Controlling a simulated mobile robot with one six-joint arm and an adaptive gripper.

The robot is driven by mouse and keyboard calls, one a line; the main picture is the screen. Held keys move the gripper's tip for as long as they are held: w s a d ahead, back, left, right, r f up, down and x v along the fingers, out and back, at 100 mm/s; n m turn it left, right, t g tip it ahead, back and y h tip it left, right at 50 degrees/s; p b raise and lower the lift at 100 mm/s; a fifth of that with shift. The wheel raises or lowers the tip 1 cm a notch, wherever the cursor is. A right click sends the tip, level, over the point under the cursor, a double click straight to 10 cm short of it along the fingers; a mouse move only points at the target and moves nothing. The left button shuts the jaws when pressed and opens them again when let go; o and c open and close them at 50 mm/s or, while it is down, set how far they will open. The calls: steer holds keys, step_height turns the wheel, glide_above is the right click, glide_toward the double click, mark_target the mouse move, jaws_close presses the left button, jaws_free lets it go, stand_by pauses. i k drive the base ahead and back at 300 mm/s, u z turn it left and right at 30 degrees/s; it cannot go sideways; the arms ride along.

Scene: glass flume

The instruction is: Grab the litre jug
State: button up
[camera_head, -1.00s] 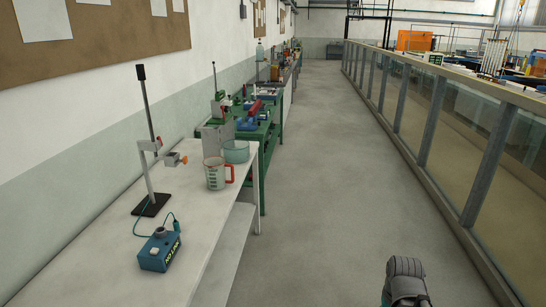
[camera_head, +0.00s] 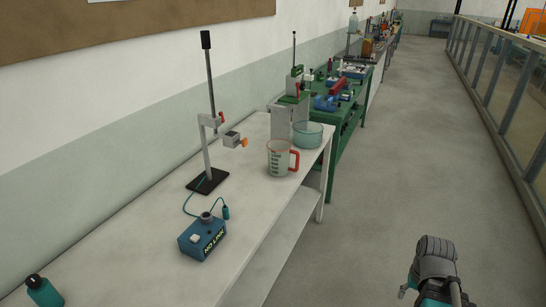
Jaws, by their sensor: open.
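The litre jug (camera_head: 279,158) is a clear measuring jug with dark markings, a red rim and a red handle on its right side. It stands upright near the front edge of the white bench (camera_head: 130,250), towards its far end. Part of my arm shows at the bottom right, over the floor and well apart from the jug. I cannot make out my gripper's fingers in this view.
A clear glass bowl (camera_head: 308,136) stands close behind the jug, to its right. A clamp stand (camera_head: 207,120), a blue box (camera_head: 203,238) with a cable and a teal bottle (camera_head: 43,291) share the bench. The aisle floor (camera_head: 400,150) is clear; glass panels (camera_head: 515,105) line its right side.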

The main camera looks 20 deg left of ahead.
mark_target(283, 160)
steer(key=u, duration=0.25)
steer(key=i, duration=1.15)
steer(key=u, duration=0.3)
